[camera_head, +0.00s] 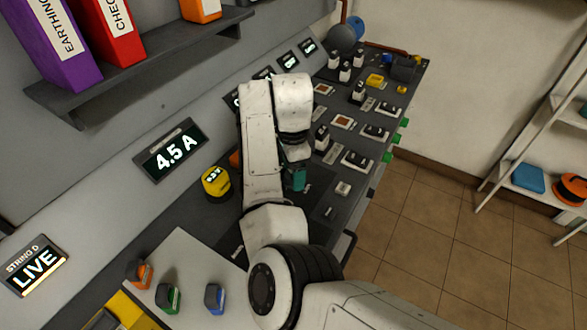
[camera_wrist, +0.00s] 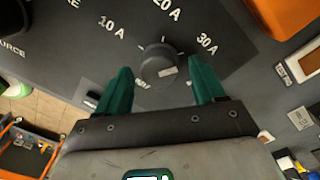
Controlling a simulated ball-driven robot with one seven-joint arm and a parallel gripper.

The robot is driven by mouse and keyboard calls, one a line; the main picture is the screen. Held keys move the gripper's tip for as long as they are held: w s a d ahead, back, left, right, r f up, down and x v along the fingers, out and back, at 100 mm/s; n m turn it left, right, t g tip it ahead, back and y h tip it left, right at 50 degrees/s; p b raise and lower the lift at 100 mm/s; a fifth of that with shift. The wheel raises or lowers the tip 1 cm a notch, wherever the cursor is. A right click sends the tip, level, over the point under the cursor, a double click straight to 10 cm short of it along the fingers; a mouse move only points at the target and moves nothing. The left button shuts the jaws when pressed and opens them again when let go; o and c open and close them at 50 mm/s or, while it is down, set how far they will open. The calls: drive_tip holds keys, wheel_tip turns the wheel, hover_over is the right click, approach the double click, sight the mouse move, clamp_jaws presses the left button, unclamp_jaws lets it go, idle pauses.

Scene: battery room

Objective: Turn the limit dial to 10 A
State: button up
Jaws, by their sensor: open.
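The limit dial (camera_wrist: 160,66) is a dark round knob with a small pale patch on its face, in the wrist view. Around it are printed 10 A (camera_wrist: 112,24) at upper left, 20 A at the top and 30 A (camera_wrist: 207,42) at right; another mark at lower left is partly hidden. Which mark the dial points to is unclear. My gripper (camera_wrist: 160,64) is open, with one teal finger on each side of the dial; contact cannot be told. In the head view my gripper (camera_head: 297,178) is mostly behind my arm, and the dial is hidden. A display (camera_head: 171,151) reads 4.5 A.
A yellow knob (camera_head: 216,183) stands left of my arm. Orange, green and blue knobs stand at lower left. Several switches and buttons fill the console (camera_head: 330,210) beyond my gripper. A shelf (camera_head: 150,70) with binders hangs above. An orange block (camera_wrist: 287,15) is at the wrist view's upper right.

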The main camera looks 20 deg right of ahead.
drive_tip(key=shift+c, duration=0.2)
drive_tip(key=c, duration=1)
